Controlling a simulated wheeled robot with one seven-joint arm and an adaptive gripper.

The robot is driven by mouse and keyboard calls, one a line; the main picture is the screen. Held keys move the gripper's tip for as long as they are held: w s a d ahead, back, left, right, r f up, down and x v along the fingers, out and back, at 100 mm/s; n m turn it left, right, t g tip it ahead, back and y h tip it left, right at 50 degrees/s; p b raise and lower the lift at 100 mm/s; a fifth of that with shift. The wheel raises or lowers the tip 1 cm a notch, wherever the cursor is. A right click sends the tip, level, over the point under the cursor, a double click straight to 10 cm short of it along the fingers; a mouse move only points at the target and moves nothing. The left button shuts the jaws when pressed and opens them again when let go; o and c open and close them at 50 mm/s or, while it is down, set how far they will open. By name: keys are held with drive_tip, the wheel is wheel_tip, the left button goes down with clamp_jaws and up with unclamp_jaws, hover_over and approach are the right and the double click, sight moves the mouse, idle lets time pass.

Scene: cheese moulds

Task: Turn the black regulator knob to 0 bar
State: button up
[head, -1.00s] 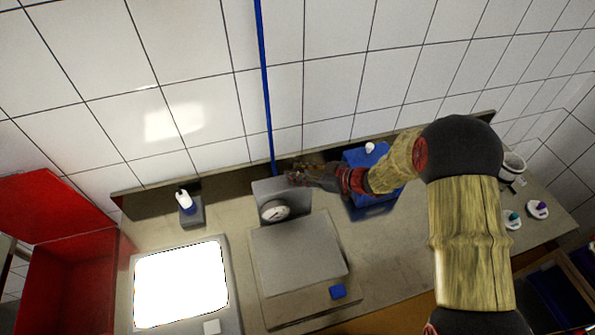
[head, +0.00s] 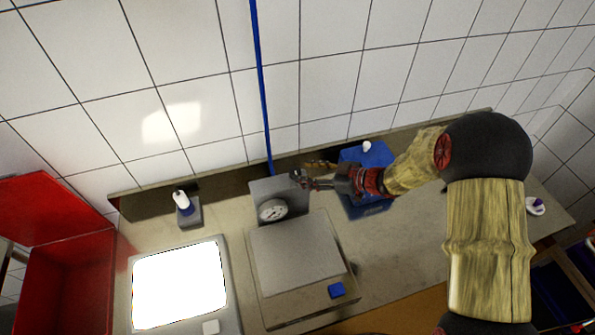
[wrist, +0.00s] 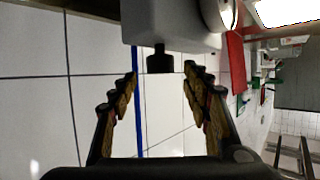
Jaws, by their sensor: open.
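The black regulator knob (wrist: 160,60) sticks out of the grey press housing (wrist: 170,22) in the wrist view. In the head view this housing (head: 266,192) stands at the back of the bench, with a round white gauge (head: 272,210) on its front. My gripper (wrist: 160,72) is open, with one finger on each side of the knob at its tips. I cannot tell whether the fingers touch it. In the head view my gripper (head: 303,178) is at the housing's right side. The knob is not clear there, and the gauge reading is too small to tell.
A blue container (head: 366,158) stands behind and under my wrist. A flat grey plate (head: 295,250) with a blue button (head: 336,290) lies before the housing. A bright panel (head: 180,285), a small bottle (head: 181,198) and a red bin (head: 70,280) are left.

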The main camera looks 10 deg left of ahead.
drive_tip(key=v, duration=0.7)
drive_tip(key=shift+f, duration=0.1)
